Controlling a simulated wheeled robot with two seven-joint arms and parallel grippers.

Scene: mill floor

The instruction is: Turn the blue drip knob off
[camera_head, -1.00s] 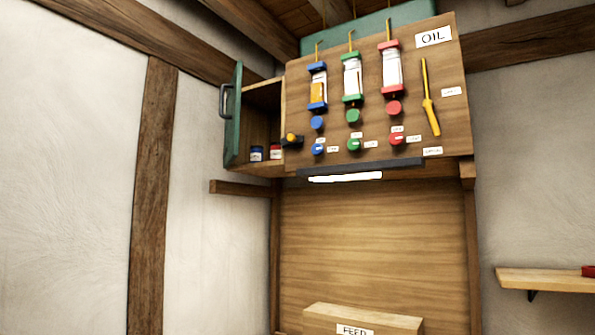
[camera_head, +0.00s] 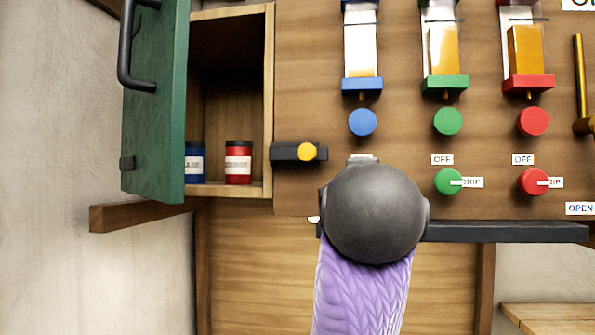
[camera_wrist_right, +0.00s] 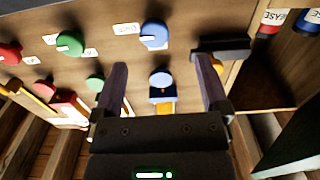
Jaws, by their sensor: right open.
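In the right wrist view, where the panel appears upside down, the blue drip knob (camera_wrist_right: 154,35) shows a white pointer mark on its face. A plain blue knob (camera_wrist_right: 161,80) lies between it and the blue oil cup. My right gripper (camera_wrist_right: 162,66) is open and empty, with its fingers spread to either side of the blue knobs. The drip knob appears just beyond the fingertips; contact is not visible. In the head view my right wrist hides the drip knob, and the plain blue knob (camera_head: 362,122) shows above it. My left gripper is out of view.
A black latch with a yellow knob (camera_head: 307,152) juts out left of the wrist. An open green door (camera_head: 155,110) and a cupboard with a red jar (camera_head: 238,163) are further left. The green drip knob (camera_head: 448,181) is on the right. A dark ledge (camera_head: 505,232) runs below.

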